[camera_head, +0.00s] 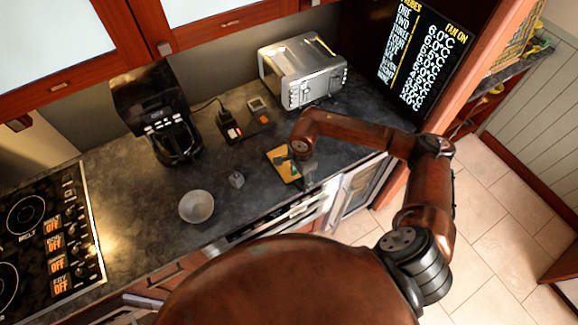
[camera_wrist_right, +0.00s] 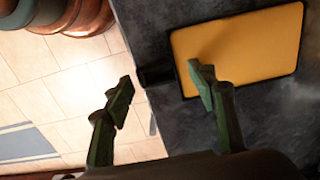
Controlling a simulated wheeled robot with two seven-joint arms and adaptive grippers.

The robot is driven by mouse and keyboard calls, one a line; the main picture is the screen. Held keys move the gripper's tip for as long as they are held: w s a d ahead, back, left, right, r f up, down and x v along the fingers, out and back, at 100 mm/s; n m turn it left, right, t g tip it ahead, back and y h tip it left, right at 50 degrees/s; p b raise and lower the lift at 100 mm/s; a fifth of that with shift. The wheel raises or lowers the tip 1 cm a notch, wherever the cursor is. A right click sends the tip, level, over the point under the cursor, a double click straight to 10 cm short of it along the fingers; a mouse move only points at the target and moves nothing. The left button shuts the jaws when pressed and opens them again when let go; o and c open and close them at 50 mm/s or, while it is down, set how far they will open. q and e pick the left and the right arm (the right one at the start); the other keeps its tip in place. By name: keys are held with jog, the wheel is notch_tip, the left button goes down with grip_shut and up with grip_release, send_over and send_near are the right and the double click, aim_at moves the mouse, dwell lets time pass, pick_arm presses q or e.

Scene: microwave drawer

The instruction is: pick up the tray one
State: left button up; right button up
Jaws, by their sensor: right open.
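The tray (camera_head: 281,165) is a small flat rectangle with a yellow-orange face and a dark rim. It lies on the dark countertop near its front edge. In the right wrist view the tray (camera_wrist_right: 240,48) fills the upper right, with a short dark stub on its left side. My right gripper (camera_head: 300,182) is over the tray's front right side in the head view, hiding part of it. In the wrist view the right gripper (camera_wrist_right: 160,85) is open and empty, with one green finger over the tray's left part and the other beyond the counter edge. My left gripper is not in view.
A grey bowl (camera_head: 196,206) and a small grey object (camera_head: 236,179) stand left of the tray. A coffee maker (camera_head: 157,112), small devices (camera_head: 230,124) and a toaster (camera_head: 303,72) stand behind. A stove top (camera_head: 48,235) is at left. Tiled floor (camera_head: 505,205) lies right.

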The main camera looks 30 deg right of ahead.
jog(key=shift+f, duration=0.45)
jog(key=shift+c, duration=0.2)
grip_shut()
